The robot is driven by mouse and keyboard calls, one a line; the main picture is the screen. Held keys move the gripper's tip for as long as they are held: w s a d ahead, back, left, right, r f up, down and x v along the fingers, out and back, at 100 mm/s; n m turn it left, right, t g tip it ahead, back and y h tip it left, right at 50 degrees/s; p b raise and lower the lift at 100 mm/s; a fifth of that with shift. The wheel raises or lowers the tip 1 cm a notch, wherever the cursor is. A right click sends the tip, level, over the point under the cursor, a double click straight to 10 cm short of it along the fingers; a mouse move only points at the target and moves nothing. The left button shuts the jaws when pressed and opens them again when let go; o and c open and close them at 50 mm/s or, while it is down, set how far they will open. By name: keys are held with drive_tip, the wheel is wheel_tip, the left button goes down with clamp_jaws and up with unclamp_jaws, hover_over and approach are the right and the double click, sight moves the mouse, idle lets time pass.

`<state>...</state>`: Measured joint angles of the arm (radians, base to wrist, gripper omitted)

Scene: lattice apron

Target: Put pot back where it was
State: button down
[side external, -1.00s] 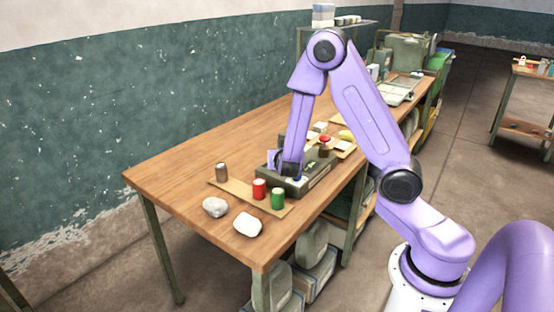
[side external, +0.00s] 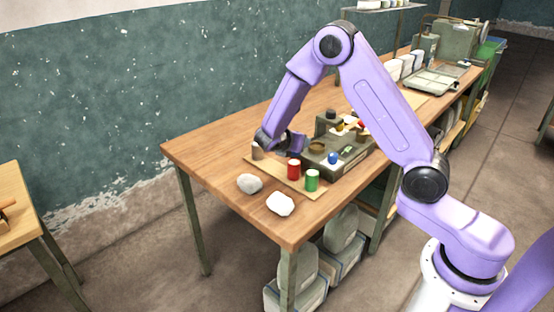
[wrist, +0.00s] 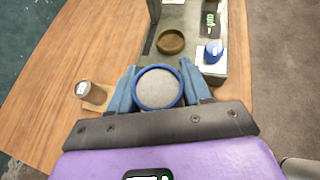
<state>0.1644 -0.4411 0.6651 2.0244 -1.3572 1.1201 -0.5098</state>
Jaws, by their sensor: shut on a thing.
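The pot (wrist: 158,86) is a round vessel with a blue rim and a grey inside, seen from above in the wrist view. My gripper (wrist: 159,92) is shut on it, with a bluish finger on each side. In the side view my gripper (side external: 290,143) is low near the back of the grey-green apparatus (side external: 330,172). The pot cannot be made out clearly there. A brown round seat (side external: 317,147) on the apparatus is uncovered. It also shows in the wrist view (wrist: 171,41), just beyond the pot. I cannot tell how high the pot is above the surface.
A cardboard strip (side external: 273,172) carries a brown can (side external: 257,151), a red can (side external: 293,169) and a green can (side external: 312,180). A blue knob (side external: 333,158) is on the apparatus. The table's left part is clear.

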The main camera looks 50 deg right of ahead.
drive_tip(key=w+d+f, duration=0.1)
drive_tip(key=w+f, duration=0.1)
drive_tip(key=w, duration=0.3)
hover_over(277, 166)
drive_tip(key=f, duration=0.5)
drive_tip(key=shift+s+f, duration=0.15)
drive_tip(key=shift+s, duration=0.15)
drive_tip(key=shift+w+f, duration=0.15)
drive_tip(key=shift+f, duration=0.05)
drive_tip(key=shift+w+f, duration=0.15)
drive_tip(key=shift+f, duration=1.45)
drive_tip(key=shift+f, duration=0.15)
drive_tip(key=shift+c, duration=2.4)
unclamp_jaws()
